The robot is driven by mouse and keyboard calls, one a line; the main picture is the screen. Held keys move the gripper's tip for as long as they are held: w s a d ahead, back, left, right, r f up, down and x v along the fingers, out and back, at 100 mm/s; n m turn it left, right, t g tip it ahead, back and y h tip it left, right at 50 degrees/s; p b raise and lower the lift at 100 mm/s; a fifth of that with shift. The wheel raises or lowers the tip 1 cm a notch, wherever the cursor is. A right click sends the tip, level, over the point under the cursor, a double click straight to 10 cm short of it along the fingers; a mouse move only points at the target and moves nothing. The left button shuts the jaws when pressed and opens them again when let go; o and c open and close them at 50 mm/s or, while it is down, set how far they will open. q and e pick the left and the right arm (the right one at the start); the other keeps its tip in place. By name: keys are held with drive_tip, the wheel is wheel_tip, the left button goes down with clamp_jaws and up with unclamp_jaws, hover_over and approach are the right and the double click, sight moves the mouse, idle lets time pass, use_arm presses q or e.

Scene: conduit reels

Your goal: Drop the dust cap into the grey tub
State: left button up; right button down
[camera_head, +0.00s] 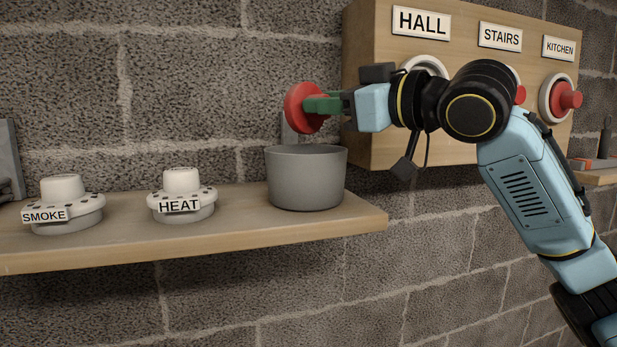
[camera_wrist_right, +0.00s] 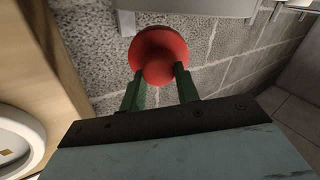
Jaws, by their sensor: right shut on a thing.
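My right gripper (camera_head: 330,104) is shut on the red dust cap (camera_head: 303,108). In the head view it holds the cap above the grey tub (camera_head: 306,178), toward the tub's rim, with a gap between cap and rim. In the right wrist view the cap (camera_wrist_right: 159,56) sits between the green fingertips (camera_wrist_right: 158,88), and part of a grey surface shows at the top edge. The tub stands at the right end of the wooden shelf (camera_head: 230,232); its inside is hidden. My left gripper is not in view.
Two white detectors, labelled SMOKE (camera_head: 63,205) and HEAT (camera_head: 181,196), stand left of the tub. A wooden box (camera_head: 372,148) with HALL, STAIRS and KITCHEN labels is on the wall behind my right arm. A red cap (camera_head: 567,98) sits at the KITCHEN opening.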

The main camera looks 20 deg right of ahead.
drive_tip(key=shift+f, duration=0.1)
drive_tip(key=c, duration=1.5)
unclamp_jaws()
drive_tip(key=o, duration=0.6)
drive_tip(key=shift+c, duration=0.2)
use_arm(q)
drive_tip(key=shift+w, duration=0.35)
use_arm(e)
drive_tip(key=shift+s, duration=0.1)
use_arm(q)
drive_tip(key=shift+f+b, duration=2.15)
drive_tip(key=shift+b, duration=0.05)
use_arm(e)
drive_tip(key=v, duration=1.3)
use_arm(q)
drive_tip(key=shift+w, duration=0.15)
use_arm(e)
drive_tip(key=shift+s+d+f, duration=0.1)
